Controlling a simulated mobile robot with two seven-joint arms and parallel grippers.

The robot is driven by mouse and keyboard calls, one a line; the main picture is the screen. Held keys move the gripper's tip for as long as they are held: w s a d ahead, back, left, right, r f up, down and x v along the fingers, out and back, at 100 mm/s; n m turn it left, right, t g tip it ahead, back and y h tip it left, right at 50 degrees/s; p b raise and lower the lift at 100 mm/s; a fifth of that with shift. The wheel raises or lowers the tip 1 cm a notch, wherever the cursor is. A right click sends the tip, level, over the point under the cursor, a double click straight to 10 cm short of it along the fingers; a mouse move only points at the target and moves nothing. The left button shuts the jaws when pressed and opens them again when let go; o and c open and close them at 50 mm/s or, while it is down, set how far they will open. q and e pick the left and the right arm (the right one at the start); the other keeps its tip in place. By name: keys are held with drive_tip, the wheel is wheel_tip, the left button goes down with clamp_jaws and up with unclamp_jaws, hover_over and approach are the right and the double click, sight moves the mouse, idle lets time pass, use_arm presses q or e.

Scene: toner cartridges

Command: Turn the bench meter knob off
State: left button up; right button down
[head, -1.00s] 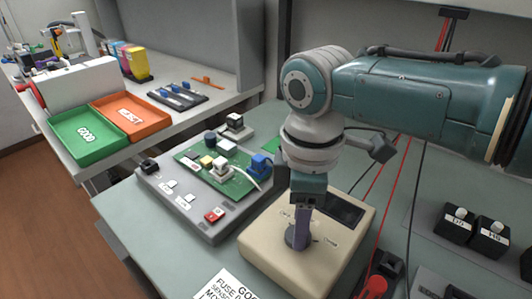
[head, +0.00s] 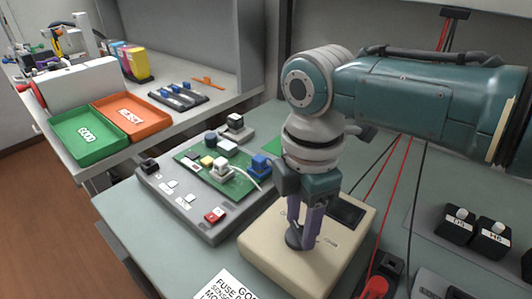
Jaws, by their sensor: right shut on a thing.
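The bench meter (head: 277,258) is a beige box on the grey-green bench, with a dark display (head: 346,211) towards its back. Its dark round knob (head: 293,240) sits on the top face, partly hidden by my fingers. My right gripper (head: 301,238) points down from above, its two purple fingers shut on the knob. The small markings around the knob are too small to read. My left gripper is not in view.
A grey test fixture with a green circuit board (head: 207,173) stands left of the meter. A printed card (head: 228,287) lies in front. Black blocks (head: 458,225) and red and black leads are at right. Green (head: 88,139) and orange (head: 130,117) trays stand on the far table.

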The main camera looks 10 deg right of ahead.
sight(299, 231)
drive_tip(key=shift+c, duration=1.6)
unclamp_jaws()
drive_tip(key=shift+r, duration=0.1)
drive_tip(key=shift+r, duration=0.35)
wheel_tip(299, 231, up, 9)
drive_tip(key=p, duration=0.2)
